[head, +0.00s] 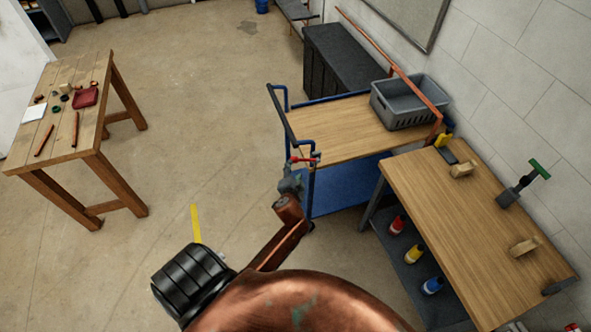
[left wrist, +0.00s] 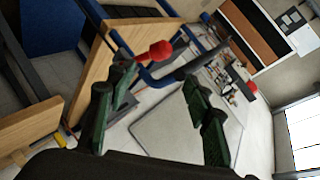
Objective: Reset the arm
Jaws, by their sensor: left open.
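My left arm comes up from the bottom of the head view, with a copper-coloured link. My left gripper (head: 292,183) is at its far end, close to the blue trolley's near corner. In the left wrist view its dark green fingers (left wrist: 157,92) stand wide apart with nothing between them. A red knob or lever (head: 303,159) is just beyond the gripper; it also shows in the left wrist view (left wrist: 154,53), beyond the left finger. I cannot tell whether a finger touches it. My right gripper is not in view.
A wooden table (head: 85,66) is at left. The floor between is open.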

